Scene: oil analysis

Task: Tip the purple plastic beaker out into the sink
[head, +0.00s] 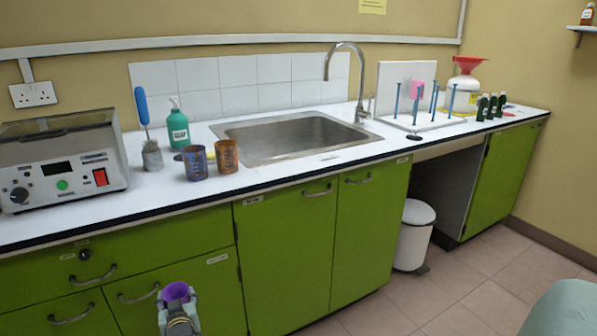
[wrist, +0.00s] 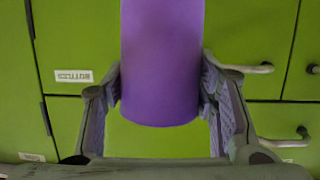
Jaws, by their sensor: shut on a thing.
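The purple plastic beaker (head: 175,291) is in my gripper (head: 178,308), low in front of the green cabinet doors and below the counter top. In the wrist view the beaker (wrist: 161,65) stands between the two fingers of my gripper (wrist: 160,95), which press on its sides. In the head view its open top faces up; its contents cannot be made out. The sink (head: 285,138) is a steel basin set in the white counter, up and to the right of the beaker. Its inside looks empty.
A blue beaker (head: 195,163) and an orange beaker (head: 227,156) stand by the sink's left front corner. A green soap bottle (head: 178,130) and a blue-handled brush (head: 142,107) are behind them. The tap (head: 345,75) arches over the sink's back right. A drying rack (head: 425,122) stands further right.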

